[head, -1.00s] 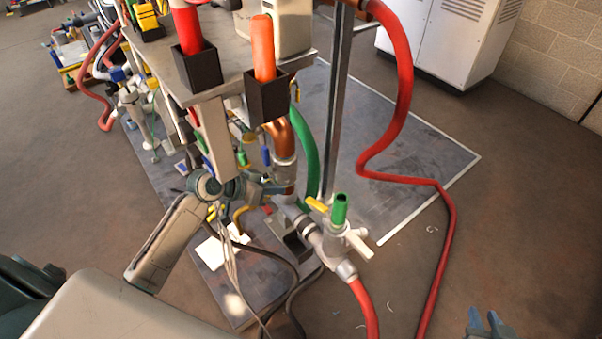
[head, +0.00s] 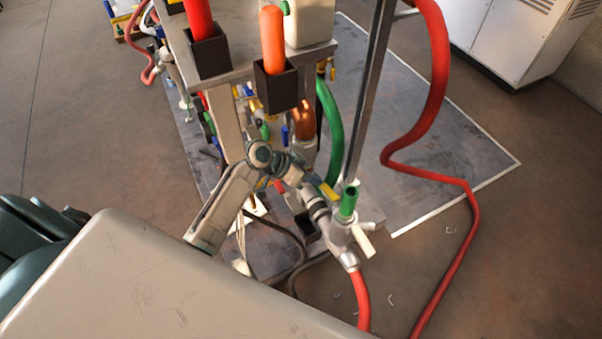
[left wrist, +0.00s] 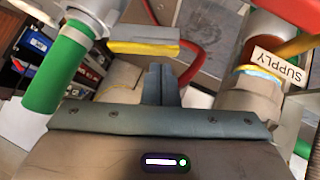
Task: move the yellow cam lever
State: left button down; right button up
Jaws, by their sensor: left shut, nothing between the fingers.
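The yellow cam lever (head: 330,194) sits on the grey valve fitting (head: 338,236), beside the green handle (head: 349,200). In the left wrist view the lever (left wrist: 145,47) is a short, roughly level yellow bar, just past my fingertips. My left gripper (head: 304,181) is beside the lever in the head view; in the left wrist view its fingers (left wrist: 162,70) are shut together and empty. Whether the fingertips touch the lever I cannot tell. The green handle (left wrist: 56,72) stands to the left of the lever in the left wrist view. My right gripper is not in view.
A red hose (head: 361,300) runs down from the fitting. A metal post (head: 371,90) and a green hose (head: 332,130) rise just behind. A pipe with a SUPPLY tag (left wrist: 279,68) is right of my fingers. Open floor (head: 500,260) lies to the right.

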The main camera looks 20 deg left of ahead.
aim_at(323, 186)
pick_arm(q)
jog(key=shift+x, duration=1.2)
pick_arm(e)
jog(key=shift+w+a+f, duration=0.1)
pick_arm(q)
jog(key=shift+w+a+f+n+h, duration=0.1)
jog(key=shift+a+f+n+h, duration=0.1)
jog(key=shift+f+h, duration=0.15)
jog(key=shift+w+a+f+n+h, duration=0.1)
jog(key=shift+f+n+h, duration=0.15)
jog(key=shift+f, duration=0.15)
jog(key=shift+w+f+n+g+h+b, duration=0.15)
jog(key=shift+f+g+h+b, duration=0.15)
jog(key=shift+f, duration=0.2)
jog(key=shift+s+f+n+g+h+b, duration=0.1)
jog(key=shift+f+g+b, duration=0.1)
jog(key=shift+f+b, duration=0.25)
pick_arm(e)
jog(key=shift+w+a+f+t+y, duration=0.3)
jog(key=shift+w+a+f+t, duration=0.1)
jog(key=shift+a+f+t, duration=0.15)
pick_arm(q)
jog(key=shift+r, duration=0.1)
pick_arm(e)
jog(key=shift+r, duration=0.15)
